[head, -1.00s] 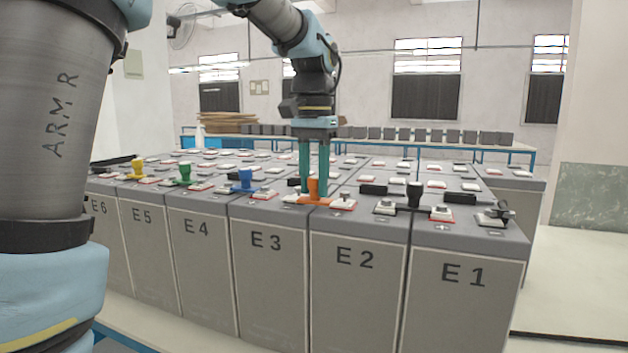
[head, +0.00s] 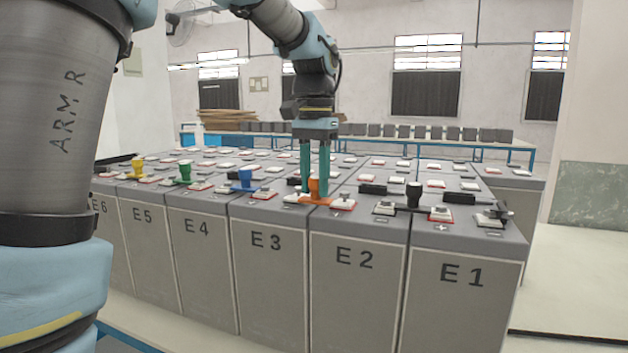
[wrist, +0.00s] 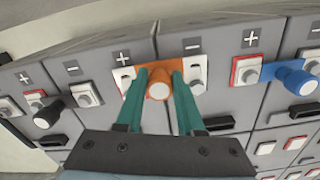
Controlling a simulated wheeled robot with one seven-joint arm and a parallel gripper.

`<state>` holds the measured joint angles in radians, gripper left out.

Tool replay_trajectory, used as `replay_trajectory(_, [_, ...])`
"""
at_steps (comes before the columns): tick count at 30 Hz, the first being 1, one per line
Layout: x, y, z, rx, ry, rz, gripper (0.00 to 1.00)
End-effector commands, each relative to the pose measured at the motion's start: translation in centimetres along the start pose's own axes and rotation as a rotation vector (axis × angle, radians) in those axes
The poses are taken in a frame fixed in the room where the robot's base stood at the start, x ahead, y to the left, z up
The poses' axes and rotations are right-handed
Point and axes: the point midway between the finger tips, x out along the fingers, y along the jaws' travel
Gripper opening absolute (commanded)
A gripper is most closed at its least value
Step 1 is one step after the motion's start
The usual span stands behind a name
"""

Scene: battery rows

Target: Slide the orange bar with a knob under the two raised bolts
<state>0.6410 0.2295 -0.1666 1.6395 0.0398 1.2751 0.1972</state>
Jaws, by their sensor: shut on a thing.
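The orange bar (head: 320,202) with its upright knob (head: 314,187) lies across the gap between the batteries marked E3 and E2. In the wrist view the orange bar (wrist: 172,65) spans between a left bolt (wrist: 127,84) on a plus terminal and a right bolt (wrist: 196,86) on a minus terminal. Its ends reach close to both white terminal blocks; whether they lie under the bolt heads I cannot tell. My gripper (head: 314,192) points down with its green fingers shut on the knob (wrist: 158,90), one finger on each side.
A blue bar with a knob (wrist: 298,80) sits on the neighbouring terminals. A black-knobbed bar (head: 414,194) joins E2 and E1; green (head: 185,172) and yellow (head: 138,166) ones stand farther left. Black handles and terminals crowd the battery tops.

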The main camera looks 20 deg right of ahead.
Motion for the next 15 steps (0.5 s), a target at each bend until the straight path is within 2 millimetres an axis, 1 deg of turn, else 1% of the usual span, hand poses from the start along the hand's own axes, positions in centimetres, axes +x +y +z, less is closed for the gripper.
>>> replay_trajectory(15, [-0.05, -0.26, -0.97, 0.0, 0.0, 0.0, 0.0])
